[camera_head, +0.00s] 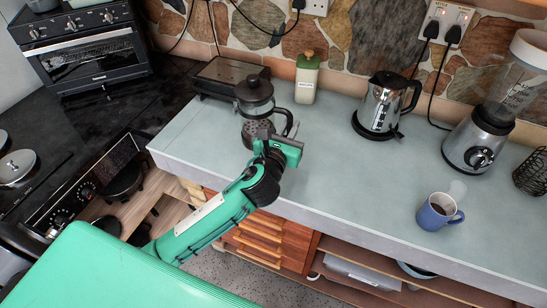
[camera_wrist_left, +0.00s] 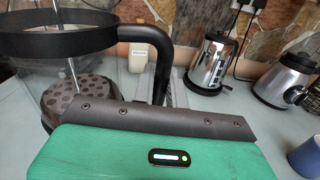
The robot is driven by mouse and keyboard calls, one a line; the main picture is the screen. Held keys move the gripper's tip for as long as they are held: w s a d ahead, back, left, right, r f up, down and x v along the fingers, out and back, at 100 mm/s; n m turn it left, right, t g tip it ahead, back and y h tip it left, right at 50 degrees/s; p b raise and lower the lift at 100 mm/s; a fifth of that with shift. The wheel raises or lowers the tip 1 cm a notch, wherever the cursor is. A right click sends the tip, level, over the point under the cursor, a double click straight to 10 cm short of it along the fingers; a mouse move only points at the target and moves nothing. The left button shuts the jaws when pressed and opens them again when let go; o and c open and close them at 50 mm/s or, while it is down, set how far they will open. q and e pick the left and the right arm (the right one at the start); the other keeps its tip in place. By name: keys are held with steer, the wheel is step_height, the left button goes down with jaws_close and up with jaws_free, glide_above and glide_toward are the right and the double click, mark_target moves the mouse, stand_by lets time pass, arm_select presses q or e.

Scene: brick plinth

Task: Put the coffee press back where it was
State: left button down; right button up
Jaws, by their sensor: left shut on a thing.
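The coffee press (camera_head: 256,108) has a black lid, a clear glass body and a black handle. It is at the left part of the grey counter in the head view. In the left wrist view the coffee press (camera_wrist_left: 68,40) fills the left side, with its dark perforated plunger disc low in the glass. My left gripper (camera_head: 279,147) is at the press's handle side and shut on it. The fingertips are mostly hidden, and I cannot tell whether the press touches the counter. My right gripper is not in view.
A green-and-cream canister (camera_head: 307,77) and a toaster (camera_head: 226,76) stand behind the press. A kettle (camera_head: 382,106), a blender (camera_head: 480,138) and a blue mug (camera_head: 437,212) stand to the right. The counter (camera_head: 335,165) is clear between press and mug.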

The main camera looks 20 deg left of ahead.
arm_select(q)
steer(key=w+d+r, duration=0.2)
steer(key=w+r, duration=0.3)
steer(key=w, duration=0.1)
steer(key=shift+h, duration=0.3)
steer(key=shift+d+f+b, duration=0.2)
steer(key=shift+f+b, duration=0.65)
steer(key=shift+f, duration=8.8)
steer(key=shift+f, duration=0.2)
steer(key=c, duration=1.4)
jaws_free()
